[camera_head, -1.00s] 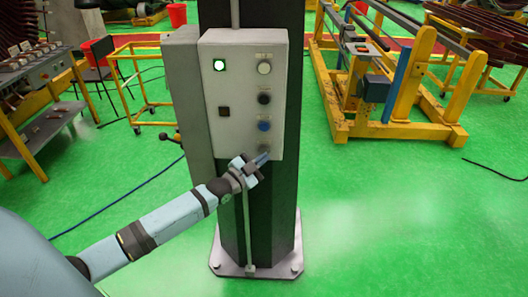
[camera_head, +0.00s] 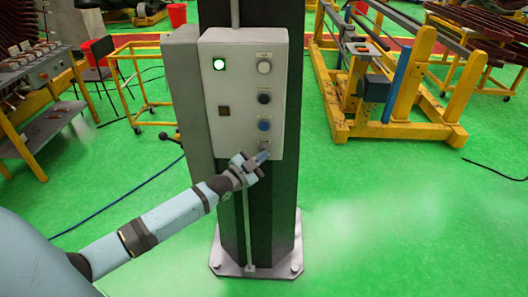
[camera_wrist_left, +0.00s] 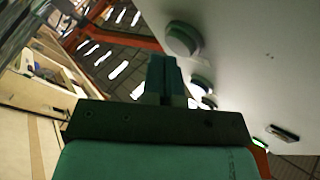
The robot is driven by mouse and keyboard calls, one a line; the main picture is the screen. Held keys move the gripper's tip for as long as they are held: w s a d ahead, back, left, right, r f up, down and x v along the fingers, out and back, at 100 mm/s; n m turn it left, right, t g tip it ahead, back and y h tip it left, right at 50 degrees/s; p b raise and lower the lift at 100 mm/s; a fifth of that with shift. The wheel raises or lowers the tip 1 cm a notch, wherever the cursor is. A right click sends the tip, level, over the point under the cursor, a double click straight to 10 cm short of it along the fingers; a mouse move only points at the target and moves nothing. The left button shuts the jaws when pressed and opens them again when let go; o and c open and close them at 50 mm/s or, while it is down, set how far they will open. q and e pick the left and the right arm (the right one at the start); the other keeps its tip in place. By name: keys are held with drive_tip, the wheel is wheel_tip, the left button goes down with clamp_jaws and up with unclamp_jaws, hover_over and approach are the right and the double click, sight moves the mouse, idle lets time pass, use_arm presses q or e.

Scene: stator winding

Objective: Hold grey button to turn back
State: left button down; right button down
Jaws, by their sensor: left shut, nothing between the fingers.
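The control box (camera_head: 240,140) is a pale panel on a dark column. Its grey button (camera_head: 265,146) is the lowest in the right-hand column, below the blue button (camera_head: 264,124), and is partly hidden by my gripper. My left gripper (camera_head: 263,156) is shut and empty, its fingertips at the lower edge of the grey button. In the left wrist view the shut fingers (camera_wrist_left: 165,72) point up beside the panel, with a round button (camera_wrist_left: 183,38) close to their tips. I cannot tell whether they touch it. My right gripper is not in view.
Above the blue button are a black button (camera_head: 264,98) and a white button (camera_head: 264,67). A yellow frame (camera_head: 400,130) stands at right; the green floor around the column is mostly clear.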

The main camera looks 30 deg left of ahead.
use_arm(q)
drive_tip(key=shift+w+a, duration=0.2)
drive_tip(key=shift+w, duration=0.15)
idle(0.7)
idle(4.7)
drive_tip(key=shift+s+d+p, duration=0.45)
drive_tip(key=shift+s, duration=0.25)
drive_tip(key=s+d+p, duration=0.1)
drive_tip(key=s+p, duration=0.1)
drive_tip(key=s, duration=0.1)
drive_tip(key=s+d+p, duration=0.1)
drive_tip(key=shift+s+d, duration=0.15)
drive_tip(key=shift+d, duration=0.15)
